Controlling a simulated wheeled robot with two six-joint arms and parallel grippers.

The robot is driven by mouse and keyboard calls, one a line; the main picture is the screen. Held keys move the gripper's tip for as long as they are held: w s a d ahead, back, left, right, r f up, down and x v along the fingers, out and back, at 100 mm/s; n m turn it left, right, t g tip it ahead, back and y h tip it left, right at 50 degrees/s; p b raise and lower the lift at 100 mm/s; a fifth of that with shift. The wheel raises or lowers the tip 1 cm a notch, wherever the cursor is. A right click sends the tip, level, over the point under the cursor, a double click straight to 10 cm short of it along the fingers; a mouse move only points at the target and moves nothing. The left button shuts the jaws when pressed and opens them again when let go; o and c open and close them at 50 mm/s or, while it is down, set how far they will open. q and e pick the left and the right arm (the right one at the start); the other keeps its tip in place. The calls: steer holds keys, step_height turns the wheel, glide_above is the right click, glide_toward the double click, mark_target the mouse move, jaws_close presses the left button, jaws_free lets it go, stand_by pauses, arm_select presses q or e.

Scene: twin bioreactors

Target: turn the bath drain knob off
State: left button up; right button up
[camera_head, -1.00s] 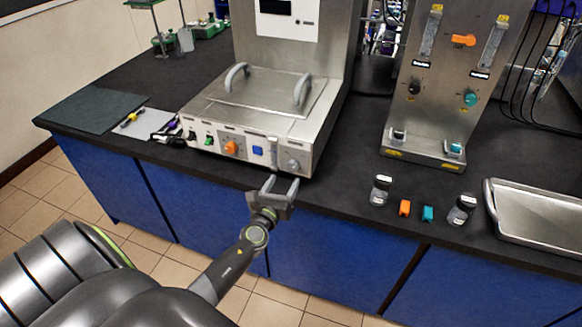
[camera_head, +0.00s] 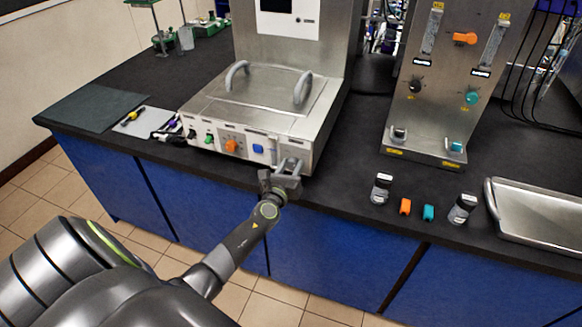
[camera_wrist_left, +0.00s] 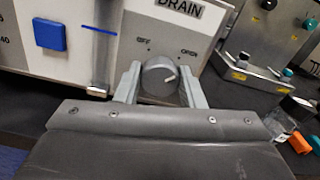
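The bath drain knob (camera_wrist_left: 158,79) is a round grey knob on the bath's front panel, under the word DRAIN. Its white mark points to the right, on the side of the OPEN label (camera_wrist_left: 189,51); the OFF label (camera_wrist_left: 143,42) is at its upper left. My left gripper (camera_wrist_left: 160,84) has one finger on each side of the knob. The fingers are apart, with what look like narrow gaps to the knob. In the head view my left gripper (camera_head: 289,167) is at the panel's right end and covers most of the knob. My right gripper is not in view.
A blue switch (camera_wrist_left: 50,35) and a clear vertical tube (camera_wrist_left: 102,45) are left of the knob. The steel bath (camera_head: 250,100) stands on the black counter. Bottles, small orange and teal blocks, and a metal tray (camera_head: 540,212) lie to the right.

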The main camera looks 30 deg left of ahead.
arm_select(q)
steer(key=c, duration=0.4)
steer(key=shift+c, duration=0.2)
steer(key=shift+n, duration=0.3)
steer(key=n+b, duration=0.1)
steer(key=n, duration=0.1)
steer(key=shift+f+n+b, duration=0.15)
steer(key=shift+n+b, duration=0.15)
steer(key=shift+b, duration=0.1)
steer(key=n+b, duration=0.2)
steer(key=n, duration=0.3)
steer(key=shift+a+n, duration=0.1)
steer(key=shift+n, duration=0.2)
steer(key=n+b, duration=0.2)
steer(key=n, duration=0.2)
steer(key=shift+f+b, duration=0.15)
steer(key=shift+b, duration=0.15)
steer(key=shift+n+b, duration=1.15)
steer(key=shift+n, duration=1.35)
